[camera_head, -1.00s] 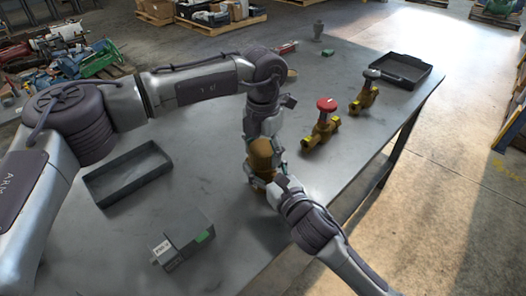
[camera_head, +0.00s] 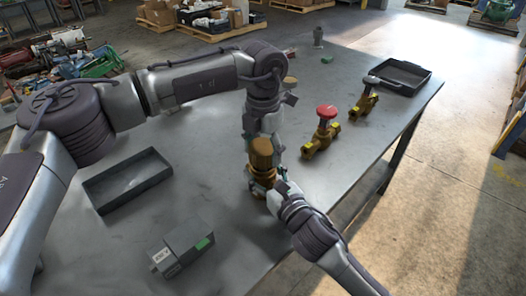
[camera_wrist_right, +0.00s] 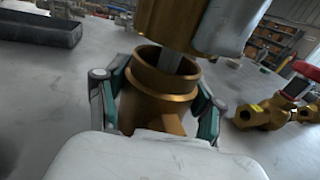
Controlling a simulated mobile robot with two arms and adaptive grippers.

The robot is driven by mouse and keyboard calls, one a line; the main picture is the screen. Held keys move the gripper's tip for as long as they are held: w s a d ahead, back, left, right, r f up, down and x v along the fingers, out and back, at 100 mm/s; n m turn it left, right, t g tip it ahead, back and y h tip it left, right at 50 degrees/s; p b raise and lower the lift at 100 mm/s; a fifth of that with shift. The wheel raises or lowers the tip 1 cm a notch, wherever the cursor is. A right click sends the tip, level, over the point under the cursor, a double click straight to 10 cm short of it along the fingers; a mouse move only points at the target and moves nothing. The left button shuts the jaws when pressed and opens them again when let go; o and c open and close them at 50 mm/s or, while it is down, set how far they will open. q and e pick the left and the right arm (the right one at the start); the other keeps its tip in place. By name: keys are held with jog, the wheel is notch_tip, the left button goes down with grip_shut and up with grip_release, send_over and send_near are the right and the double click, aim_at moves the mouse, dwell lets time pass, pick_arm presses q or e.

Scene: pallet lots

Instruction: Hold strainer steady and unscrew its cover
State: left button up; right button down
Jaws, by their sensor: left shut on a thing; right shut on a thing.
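The brass strainer body (camera_head: 262,183) stands on the table, and its open round mouth shows in the right wrist view (camera_wrist_right: 160,100). My right gripper (camera_wrist_right: 155,110) is shut around the body, one finger on each side; in the head view it is at the body's near right side (camera_head: 272,188). The brass cover (camera_head: 261,150) is above the body, apart from its rim, also seen in the right wrist view (camera_wrist_right: 172,22). My left gripper (camera_head: 262,138) is shut on the cover from above. A grey piece (camera_wrist_right: 172,65) shows between cover and mouth; its lower end is hidden inside.
A red-handled valve (camera_head: 324,130) and another brass valve (camera_head: 365,98) stand to the right. A black tray (camera_head: 400,76) is at the far right. An empty dark tray (camera_head: 128,180) and a grey box (camera_head: 183,247) are at the left and front.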

aim_at(263, 146)
pick_arm(q)
notch_tip(263, 146, up, 4)
jog(key=shift+f, duration=0.25)
pick_arm(e)
jog(key=shift+c, duration=0.3)
grip_release()
